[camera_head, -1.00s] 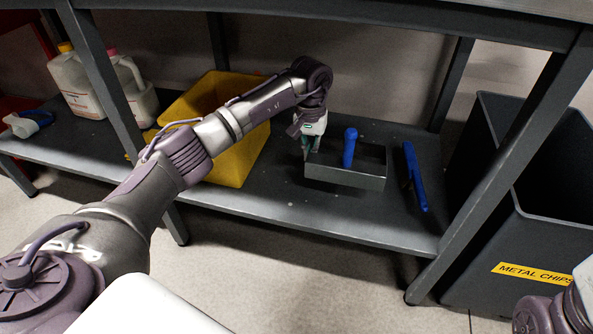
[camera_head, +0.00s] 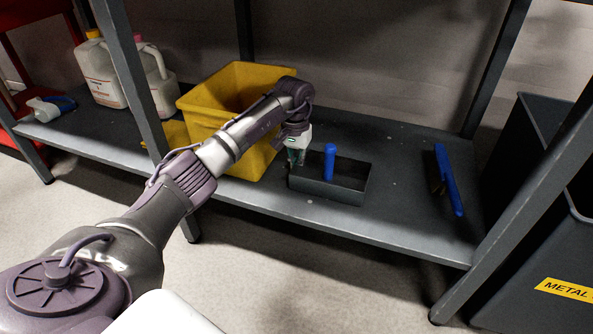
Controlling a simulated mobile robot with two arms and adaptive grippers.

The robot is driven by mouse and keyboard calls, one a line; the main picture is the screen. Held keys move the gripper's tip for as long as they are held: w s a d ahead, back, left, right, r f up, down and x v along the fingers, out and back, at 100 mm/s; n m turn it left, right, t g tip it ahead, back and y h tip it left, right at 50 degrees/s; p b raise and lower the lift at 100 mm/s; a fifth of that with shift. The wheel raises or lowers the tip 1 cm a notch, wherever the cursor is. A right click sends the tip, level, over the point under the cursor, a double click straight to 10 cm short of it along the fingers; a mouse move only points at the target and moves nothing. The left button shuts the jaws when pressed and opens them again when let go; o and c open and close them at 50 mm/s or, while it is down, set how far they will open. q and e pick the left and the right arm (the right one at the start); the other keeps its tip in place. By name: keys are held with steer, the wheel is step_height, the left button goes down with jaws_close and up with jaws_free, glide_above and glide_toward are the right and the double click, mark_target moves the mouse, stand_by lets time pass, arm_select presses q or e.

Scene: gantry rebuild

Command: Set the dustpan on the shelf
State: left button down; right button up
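The dustpan (camera_head: 345,191) is a dark grey open metal box with an upright blue handle (camera_head: 330,162). It is at the front of the grey lower shelf (camera_head: 400,225), right of the yellow bucket. I cannot tell whether its base touches the shelf or is slightly above it. My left gripper (camera_head: 296,160) points down at the dustpan's left end and appears shut on its wall there; the fingertips are small and partly hidden. My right gripper is out of view.
A yellow bucket (camera_head: 204,120) stands just left behind the gripper. A blue brush (camera_head: 447,180) lies at the shelf's right end, with bare shelf before it. White jugs (camera_head: 100,75) stand at left. A dark bin (camera_head: 545,225) is beyond the right post.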

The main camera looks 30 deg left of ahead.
arm_select(q)
steer(key=shift+r, duration=0.1)
steer(key=c, duration=1.7)
jaws_free()
steer(key=shift+c, duration=0.2)
steer(key=o, duration=0.4)
